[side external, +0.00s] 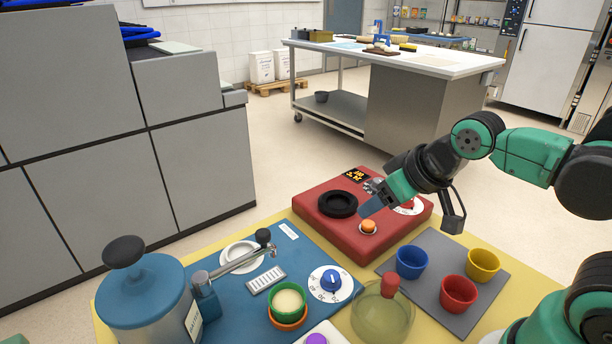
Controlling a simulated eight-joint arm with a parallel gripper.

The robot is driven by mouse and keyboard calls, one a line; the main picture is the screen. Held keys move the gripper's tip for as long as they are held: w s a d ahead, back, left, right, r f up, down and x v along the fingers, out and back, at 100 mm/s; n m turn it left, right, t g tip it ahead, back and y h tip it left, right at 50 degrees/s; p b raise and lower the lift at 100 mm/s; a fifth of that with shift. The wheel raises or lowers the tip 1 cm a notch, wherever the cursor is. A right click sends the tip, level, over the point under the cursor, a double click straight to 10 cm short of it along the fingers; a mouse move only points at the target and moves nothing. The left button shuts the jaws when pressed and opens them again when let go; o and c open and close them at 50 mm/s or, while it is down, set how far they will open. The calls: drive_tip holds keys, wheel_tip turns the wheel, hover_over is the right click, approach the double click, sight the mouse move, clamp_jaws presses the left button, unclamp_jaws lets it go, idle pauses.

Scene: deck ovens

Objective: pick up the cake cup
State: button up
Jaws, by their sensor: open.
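A green cup (289,297) with pale filling sits in an orange ring (288,318) on the blue station. Three empty-looking cups, blue (411,262), yellow (482,264) and red (458,293), stand upright on a grey mat (440,250). I cannot tell which one is the cake cup. My gripper (372,198) is open over the red unit, left of and behind the three cups, and holds nothing that I can see. Its fingers are small and partly hidden in this view.
The red unit (337,235) has a black round plate (337,204) and an orange button (368,226). A blue canister (145,295), a lever (238,260) and a dial (331,284) occupy the left. A glass jar (383,315) stands before the mat.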

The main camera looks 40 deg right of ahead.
drive_tip(key=m+g, duration=0.6)
drive_tip(key=m, duration=0.7)
hover_over(303, 305)
wheel_tip(303, 305, down, 5)
drive_tip(key=shift+s+d+f+y, duration=0.1)
drive_tip(key=shift+s+f+y, duration=0.2)
drive_tip(key=shift+f, duration=0.1)
drive_tip(key=shift+w+f, duration=0.15)
drive_tip(key=shift+f, duration=1.1)
drive_tip(key=shift+w+f, duration=0.15)
drive_tip(key=shift+f, duration=1.1)
clamp_jaws()
